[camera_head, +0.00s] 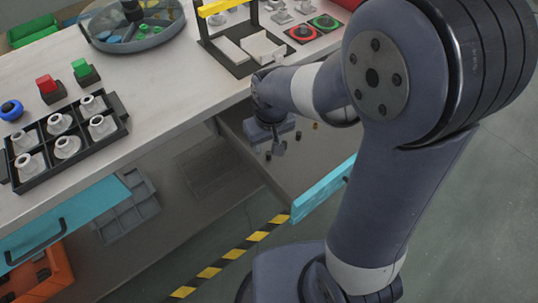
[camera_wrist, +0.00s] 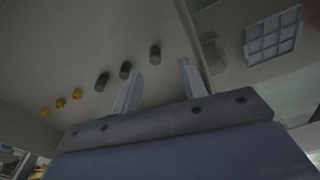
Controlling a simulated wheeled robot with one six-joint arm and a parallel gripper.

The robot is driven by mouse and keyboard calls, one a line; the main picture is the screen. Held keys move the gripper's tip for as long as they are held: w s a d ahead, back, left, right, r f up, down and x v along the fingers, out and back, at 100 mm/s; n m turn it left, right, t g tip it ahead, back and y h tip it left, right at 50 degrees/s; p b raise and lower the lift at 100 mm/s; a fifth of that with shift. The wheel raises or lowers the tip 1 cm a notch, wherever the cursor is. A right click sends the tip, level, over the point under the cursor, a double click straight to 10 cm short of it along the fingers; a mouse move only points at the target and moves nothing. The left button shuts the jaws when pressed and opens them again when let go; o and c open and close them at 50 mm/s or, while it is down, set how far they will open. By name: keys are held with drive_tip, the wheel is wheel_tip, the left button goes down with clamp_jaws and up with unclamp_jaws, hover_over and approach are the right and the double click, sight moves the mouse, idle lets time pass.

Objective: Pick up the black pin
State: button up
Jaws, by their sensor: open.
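Three dark, near-black pins lie in a row on the drawer floor: one at the left (camera_wrist: 102,82), a middle one (camera_wrist: 125,69) and one at the right (camera_wrist: 155,54). The right pin shows just beyond the gap between the fingertips of my gripper (camera_wrist: 162,68). My gripper is open, with nothing between its fingers. In the head view my gripper (camera_head: 277,147) points down into the open drawer, partly hidden by my arm. Small dark pins show there beside it, too small to tell apart well.
Several brass pins (camera_wrist: 60,103) continue the row to the left. The open drawer (camera_head: 325,190) has a teal front and raised side walls. The worktop (camera_head: 150,75) above carries a black rack (camera_head: 117,102) of white parts, push buttons and a round tank (camera_head: 160,38).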

sight(269, 152)
drive_tip(key=shift+w+d+f, duration=0.1)
drive_tip(key=shift+w+f, duration=0.05)
drive_tip(key=shift+f, duration=0.8)
drive_tip(key=shift+w+d+f, duration=0.1)
drive_tip(key=shift+w+f, duration=0.05)
drive_tip(key=shift+f, duration=0.85)
drive_tip(key=shift+w+f, duration=0.15)
drive_tip(key=shift+f, duration=0.8)
drive_tip(key=shift+c, duration=0.2)
clamp_jaws()
